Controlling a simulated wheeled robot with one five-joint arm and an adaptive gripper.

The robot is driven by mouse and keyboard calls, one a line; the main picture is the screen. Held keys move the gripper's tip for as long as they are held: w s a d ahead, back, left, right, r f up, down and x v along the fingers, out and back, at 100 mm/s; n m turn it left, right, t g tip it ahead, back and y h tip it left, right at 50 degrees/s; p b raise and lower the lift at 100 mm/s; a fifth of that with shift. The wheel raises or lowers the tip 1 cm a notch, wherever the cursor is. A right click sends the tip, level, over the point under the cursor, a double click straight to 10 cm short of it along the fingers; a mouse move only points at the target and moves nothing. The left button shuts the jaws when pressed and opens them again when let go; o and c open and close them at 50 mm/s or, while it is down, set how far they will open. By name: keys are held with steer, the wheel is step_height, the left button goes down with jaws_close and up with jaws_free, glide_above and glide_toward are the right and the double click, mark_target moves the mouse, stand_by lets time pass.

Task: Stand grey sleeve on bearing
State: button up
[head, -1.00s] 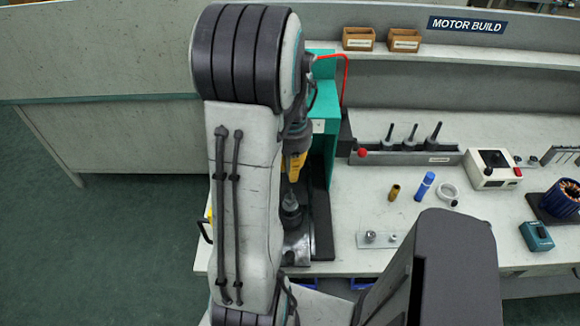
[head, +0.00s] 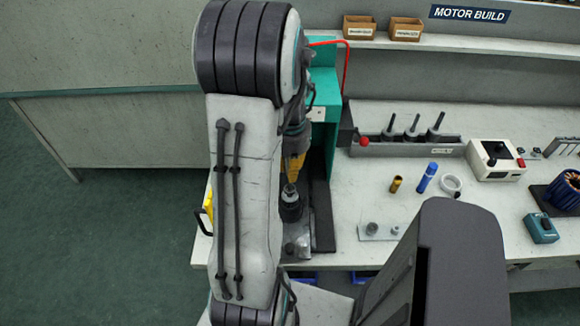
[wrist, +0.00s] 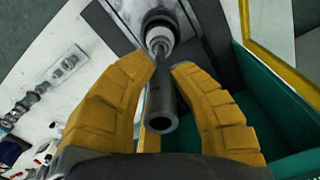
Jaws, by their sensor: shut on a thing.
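The grey sleeve (wrist: 160,105) is a dark grey tube between the two yellow fingers of my gripper (wrist: 163,75) in the wrist view. Its open near end faces the camera. Beyond its far end, a shiny shaft tip and a pale ring, apparently the bearing (wrist: 157,28), sit on a dark round base. The sleeve roughly lines up with them, but I cannot tell whether they touch. In the head view, my gripper (head: 294,168) is partly behind my arm, just above the dark round fixture (head: 290,209). The sleeve is not clear there.
A teal frame (head: 323,120) stands close right of my gripper. On the bench are a brass cylinder (head: 395,184), a blue cylinder (head: 427,177), a white ring (head: 451,184) and a grey rack (head: 410,147).

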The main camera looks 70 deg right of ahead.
mark_target(290, 184)
steer(key=shift+f+b, duration=2.65)
steer(key=shift+f, duration=0.25)
stand_by(1.2)
steer(key=o, duration=1.2)
steer(key=shift+r, duration=0.2)
steer(key=shift+r+p, duration=2.45)
steer(key=shift+r, duration=0.45)
steer(key=shift+f, duration=0.1)
